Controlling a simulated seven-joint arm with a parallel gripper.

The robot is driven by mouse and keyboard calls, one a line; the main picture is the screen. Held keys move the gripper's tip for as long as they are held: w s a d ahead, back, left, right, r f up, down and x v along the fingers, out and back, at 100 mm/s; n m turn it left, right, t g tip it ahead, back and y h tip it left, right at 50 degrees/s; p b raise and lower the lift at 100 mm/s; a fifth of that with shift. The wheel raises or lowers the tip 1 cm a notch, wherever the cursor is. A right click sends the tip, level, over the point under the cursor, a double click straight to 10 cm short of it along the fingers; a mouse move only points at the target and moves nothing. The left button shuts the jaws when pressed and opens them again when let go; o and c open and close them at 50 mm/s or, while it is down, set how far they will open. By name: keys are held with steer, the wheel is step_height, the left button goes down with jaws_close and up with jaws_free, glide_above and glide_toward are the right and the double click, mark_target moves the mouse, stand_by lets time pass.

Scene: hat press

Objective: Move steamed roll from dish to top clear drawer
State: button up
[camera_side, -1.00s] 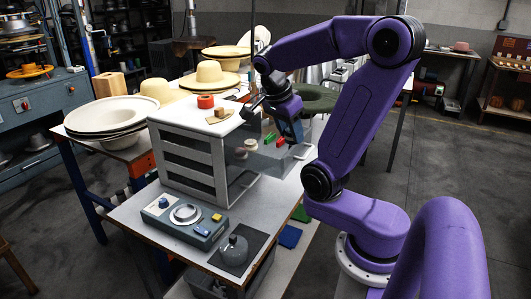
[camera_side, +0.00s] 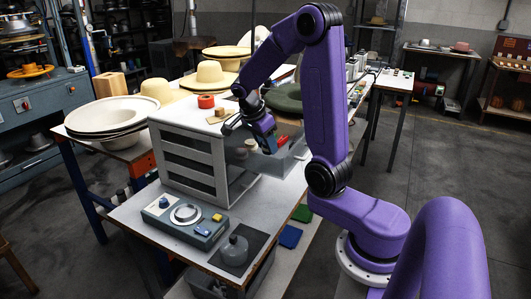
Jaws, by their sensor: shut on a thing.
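The clear drawer (camera_side: 291,158) stands open from the right side of the white cabinet (camera_side: 188,150). A small pale round thing (camera_side: 250,144), which looks like a roll, sits inside it, with a red piece (camera_side: 282,141) to the right. My gripper (camera_side: 268,149) points down over the drawer, between the pale thing and the red piece. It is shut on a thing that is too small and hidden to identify.
A dark grey flask-like thing (camera_side: 234,250) stands on a black mat at the table's front. Hats (camera_side: 209,76) crowd the table behind. The tabletop left of the unit is clear.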

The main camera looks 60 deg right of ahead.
mark_target(265, 152)
steer(key=shift+w+d+f, duration=0.1)
steer(key=shift+w+f, duration=0.05)
steer(key=shift+f, duration=1.6)
steer(key=shift+f, duration=0.1)
steer(key=o, duration=1.1)
